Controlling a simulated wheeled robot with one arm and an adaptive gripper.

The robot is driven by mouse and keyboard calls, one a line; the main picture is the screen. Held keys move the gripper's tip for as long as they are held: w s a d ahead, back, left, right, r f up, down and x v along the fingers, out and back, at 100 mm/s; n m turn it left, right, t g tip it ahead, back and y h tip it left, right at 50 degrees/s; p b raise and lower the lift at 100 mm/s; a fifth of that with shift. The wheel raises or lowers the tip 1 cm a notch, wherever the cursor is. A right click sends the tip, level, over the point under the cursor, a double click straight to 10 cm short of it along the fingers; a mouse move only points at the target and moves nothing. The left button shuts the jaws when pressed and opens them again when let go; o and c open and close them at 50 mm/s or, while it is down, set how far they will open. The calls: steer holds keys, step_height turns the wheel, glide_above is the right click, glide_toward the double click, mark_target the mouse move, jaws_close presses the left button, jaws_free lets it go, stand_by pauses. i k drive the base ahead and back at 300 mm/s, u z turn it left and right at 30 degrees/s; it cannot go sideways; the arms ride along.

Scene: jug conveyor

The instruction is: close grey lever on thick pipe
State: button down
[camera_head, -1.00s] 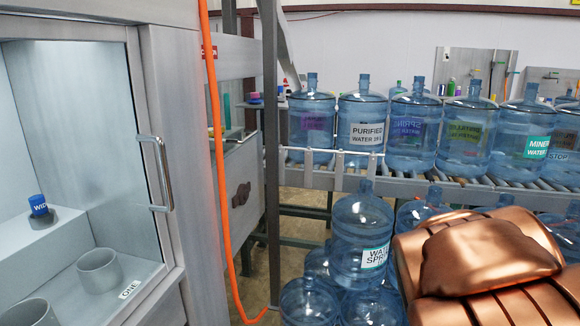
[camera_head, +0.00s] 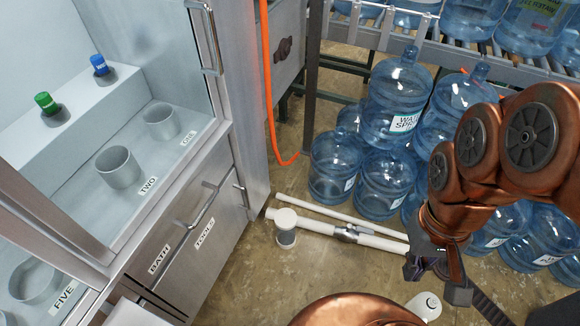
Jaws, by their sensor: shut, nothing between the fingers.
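A thick white pipe (camera_head: 317,226) lies along the floor by the cabinet's foot, with a thinner white pipe (camera_head: 318,208) beside it. A small grey fitting (camera_head: 347,234), which looks like the grey lever and its valve, sits on the thick pipe right of its middle. It is too small to tell the lever's angle. My copper arm comes in from the right. My dark gripper (camera_head: 436,276) is low, right of the fitting and near the pipe's right end, shut and empty. It appears apart from the lever. My arm and gripper may hide the pipe's right end.
Blue water jugs (camera_head: 384,178) crowd the floor behind the pipes. A steel cabinet (camera_head: 204,228) with handles borders the left. An orange hose (camera_head: 266,90) hangs behind. Bare floor lies in front of the pipe.

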mark_target(364, 230)
steer(key=u, duration=0.75)
steer(key=k, duration=0.95)
steer(key=z, duration=0.75)
